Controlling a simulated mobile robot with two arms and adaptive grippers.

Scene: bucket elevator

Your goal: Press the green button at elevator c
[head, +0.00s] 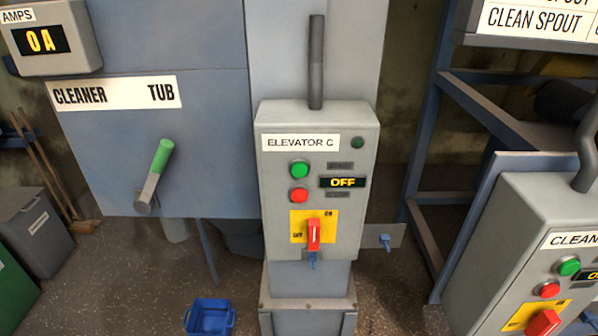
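The elevator C control box (271,225) is a grey panel in the middle of the head view, with the label "ELEVATOR C" (300,142). Its green button (299,170) is at the upper left of the panel, above a red button (299,195). A display (342,182) to the right reads "OFF". A dark green lamp (357,143) is at the top right. A red switch handle (314,235) sits on a yellow plate below. Neither of my grippers shows in this view, and nothing covers the green button.
A green-handled lever (161,157) sticks out of the blue "CLEANER TUB" panel (215,120) on the left. Another grey control box (500,235) with similar buttons stands at the right. A blue bucket (209,316) is on the floor. The space before the elevator C panel looks clear.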

